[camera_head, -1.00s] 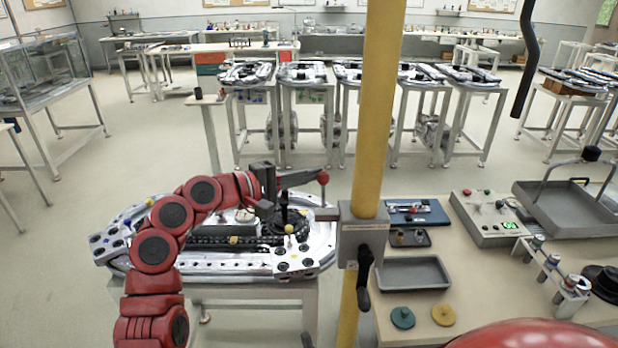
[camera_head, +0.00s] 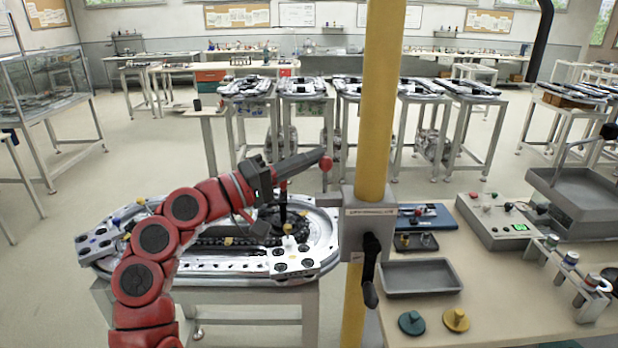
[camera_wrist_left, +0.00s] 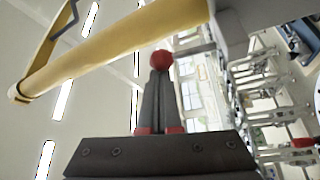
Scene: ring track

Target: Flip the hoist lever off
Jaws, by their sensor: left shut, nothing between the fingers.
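The hoist lever (camera_head: 326,178) is a thin stalk with a red ball knob. It stands upright on a grey bracket at the left of the grey box (camera_head: 352,228) on the yellow post (camera_head: 378,120). My left gripper (camera_head: 322,157) is shut and empty, tilted upward to the right, with its tips at the red knob. In the left wrist view the red knob (camera_wrist_left: 162,60) shows right at the ends of my closed fingers (camera_wrist_left: 159,85). I cannot tell whether they touch it. My right gripper is not in view.
A black crank handle (camera_head: 370,270) hangs on the front of the box. The ring track table (camera_head: 205,283) lies below my left arm. A bench (camera_head: 480,285) at right holds a grey tray (camera_head: 420,290) and a control box (camera_head: 495,218). Open floor lies behind.

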